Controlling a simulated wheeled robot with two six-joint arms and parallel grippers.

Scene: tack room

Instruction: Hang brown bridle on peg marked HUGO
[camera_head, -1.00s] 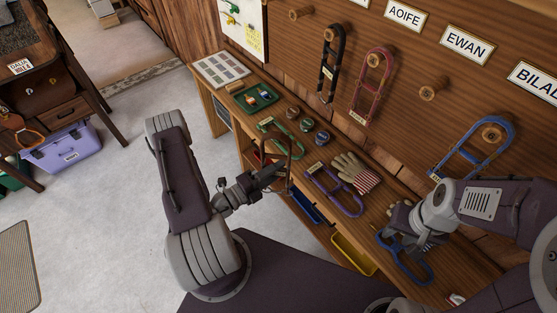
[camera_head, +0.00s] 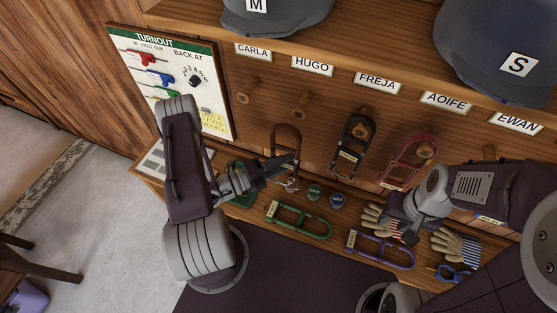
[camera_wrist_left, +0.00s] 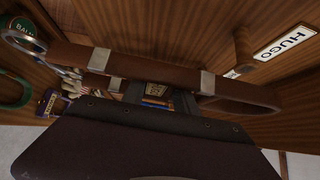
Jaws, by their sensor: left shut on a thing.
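The brown bridle (camera_head: 297,141) hangs upright from my left gripper (camera_head: 268,170), which is shut on its side, in front of the wooden wall. The HUGO label (camera_head: 312,66) is above a bare wooden peg (camera_head: 301,101), and the bridle is below this peg, apart from it. In the left wrist view the brown bridle (camera_wrist_left: 145,68) crosses the picture as a long strap loop. There the HUGO label (camera_wrist_left: 285,42) and a peg (camera_wrist_left: 243,46) show at the upper right. My right gripper (camera_head: 405,232) is low over the shelf by the gloves; its fingers are not clear.
The CARLA peg (camera_head: 246,91) is bare. A black bridle (camera_head: 352,143) hangs under FREJA, a red one (camera_head: 409,157) under AOIFE. Green (camera_head: 299,219) and purple (camera_head: 380,249) bridles lie on the shelf with gloves (camera_head: 456,245). Helmets (camera_head: 275,18) stand on the ledge above.

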